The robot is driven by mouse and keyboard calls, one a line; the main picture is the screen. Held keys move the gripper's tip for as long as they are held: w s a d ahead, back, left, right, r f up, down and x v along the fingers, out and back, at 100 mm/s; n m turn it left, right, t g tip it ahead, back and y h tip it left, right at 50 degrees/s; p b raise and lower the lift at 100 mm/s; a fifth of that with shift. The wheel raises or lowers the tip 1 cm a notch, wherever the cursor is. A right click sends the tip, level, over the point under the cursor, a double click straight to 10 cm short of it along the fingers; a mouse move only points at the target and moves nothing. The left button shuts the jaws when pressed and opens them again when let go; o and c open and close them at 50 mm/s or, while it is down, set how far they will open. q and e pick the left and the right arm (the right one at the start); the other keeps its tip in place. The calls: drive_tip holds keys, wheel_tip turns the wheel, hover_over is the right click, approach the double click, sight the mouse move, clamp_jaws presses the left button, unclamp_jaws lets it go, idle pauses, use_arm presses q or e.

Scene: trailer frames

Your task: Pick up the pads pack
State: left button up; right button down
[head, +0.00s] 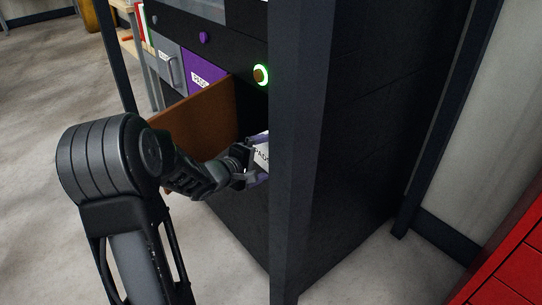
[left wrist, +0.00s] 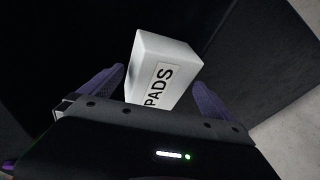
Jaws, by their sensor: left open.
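The pads pack is a white box with a "PADS" label. It shows in the left wrist view (left wrist: 172,62) between the two purple fingers of my left gripper (left wrist: 160,90), with dark gaps beside it. In the head view a small part of the pack (head: 262,152) shows at the dark opening low in the black cabinet, mostly hidden by the cabinet's front post. My left gripper (head: 256,172) is open and reaches into this opening at the pack. Whether the fingers touch the pack cannot be told. My right gripper is not in view.
The black cabinet's post (head: 298,150) stands close to the right of my gripper. A brown panel (head: 200,112) stands left of the opening. A red cabinet (head: 515,265) is at right.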

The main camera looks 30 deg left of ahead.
use_arm(q)
drive_tip(key=shift+c, duration=0.4)
drive_tip(key=c, duration=1.2)
drive_tip(key=shift+c, duration=0.3)
drive_tip(key=shift+r, duration=0.1)
drive_tip(key=shift+r, duration=0.2)
drive_tip(key=shift+c, duration=0.9)
wheel_tip(320, 180, up, 10)
drive_tip(key=p, duration=0.5)
drive_tip(key=shift+f, duration=0.25)
